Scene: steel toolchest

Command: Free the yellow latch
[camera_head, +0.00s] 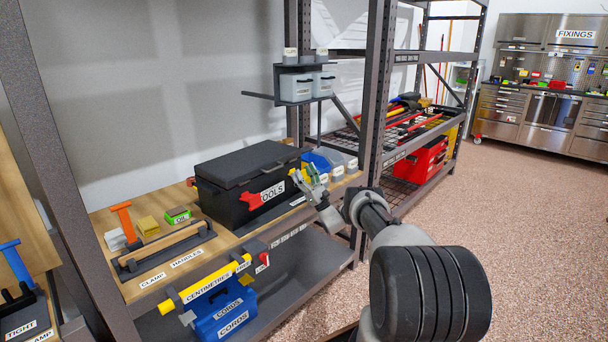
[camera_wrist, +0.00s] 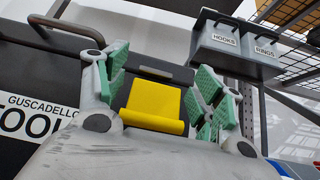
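The black toolbox (camera_head: 240,163) stands on the wooden shelf, lid down, with a label reading "OOLS" and a red latch (camera_head: 251,201) on its front. The yellow latch (camera_wrist: 155,104) shows in the wrist view as a flat plate against the dark toolbox front, below a dark bar. In the head view my gripper mostly hides it. My gripper (camera_head: 308,181) is at the right part of the toolbox front. In the wrist view my gripper (camera_wrist: 160,85) is open, its green-padded fingers on either side of the yellow latch with gaps between. Nothing is held.
Grey bins (camera_wrist: 226,38) labelled HOOKS and RINGS hang above right. A rack upright (camera_head: 377,90) stands right of my gripper. A blue item (camera_head: 317,162) and small bins sit right of the toolbox.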

